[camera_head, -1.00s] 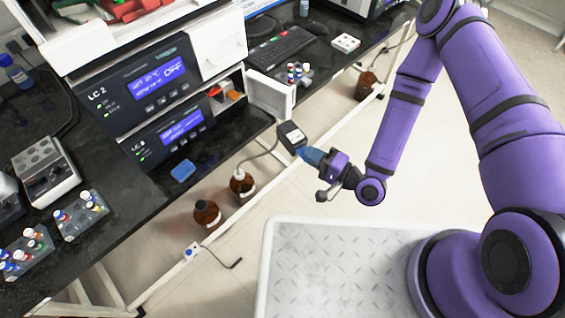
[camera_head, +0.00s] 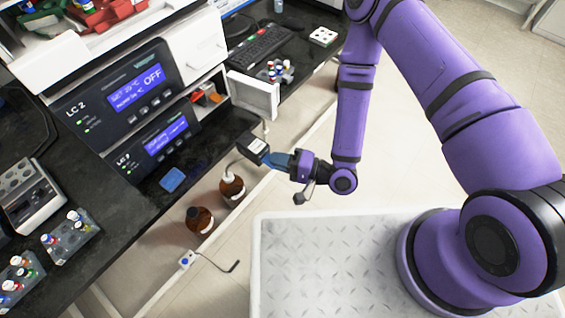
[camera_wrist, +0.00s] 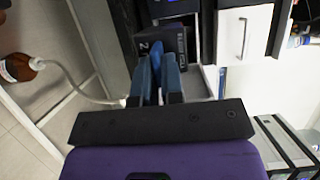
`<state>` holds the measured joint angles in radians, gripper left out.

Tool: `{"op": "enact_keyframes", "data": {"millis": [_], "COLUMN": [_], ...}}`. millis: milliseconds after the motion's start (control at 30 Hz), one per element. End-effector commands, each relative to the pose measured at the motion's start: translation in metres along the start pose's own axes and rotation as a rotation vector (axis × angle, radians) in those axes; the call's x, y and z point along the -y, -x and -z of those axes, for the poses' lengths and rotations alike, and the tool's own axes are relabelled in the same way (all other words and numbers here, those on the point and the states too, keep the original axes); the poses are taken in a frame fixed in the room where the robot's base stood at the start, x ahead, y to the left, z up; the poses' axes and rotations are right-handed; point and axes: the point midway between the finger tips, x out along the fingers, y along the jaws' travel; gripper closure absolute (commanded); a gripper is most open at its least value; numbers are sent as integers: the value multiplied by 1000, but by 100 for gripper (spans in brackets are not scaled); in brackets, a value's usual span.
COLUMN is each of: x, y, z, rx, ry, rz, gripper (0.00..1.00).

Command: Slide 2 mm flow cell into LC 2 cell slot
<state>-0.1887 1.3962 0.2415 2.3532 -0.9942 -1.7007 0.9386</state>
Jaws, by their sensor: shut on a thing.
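The flow cell is a dark block with a pale label (camera_head: 254,146). My gripper (camera_head: 280,159) is shut on it and holds it in the air in front of the bench edge. In the wrist view, the blue fingers (camera_wrist: 158,85) close on the block (camera_wrist: 166,42), which shows a "2" mark. The LC 2 unit (camera_head: 90,115) is the upper dark panel at left, its display reading OFF. A closed white door (camera_head: 193,38) with a handle sits beside it. The LC 2 cell slot cannot be clearly made out.
Below, the LC 3 unit (camera_head: 135,150) has an open compartment (camera_head: 208,98) beside it, its white door (camera_head: 253,95) swung out towards me. Brown bottles (camera_head: 200,218) stand under the bench edge, a tube rising from one. Vial racks (camera_head: 72,236) stand at left.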

Motion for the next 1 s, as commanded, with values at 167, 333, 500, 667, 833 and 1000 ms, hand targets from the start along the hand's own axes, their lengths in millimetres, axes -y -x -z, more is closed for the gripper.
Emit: {"op": "enact_keyframes", "data": {"millis": [167,333,500,667,833,1000], "x": [0,0,0,0,0,0], "y": [-10,-20,-29,-38,-47,-56], "z": [4,8,12,15,19,23], "rx": [2,1,2,1,1,1], "ry": [1,0,1,1,1,1], "rz": [1,1,1,1,1,0], "gripper": [100,100,100,100,100,100]}}
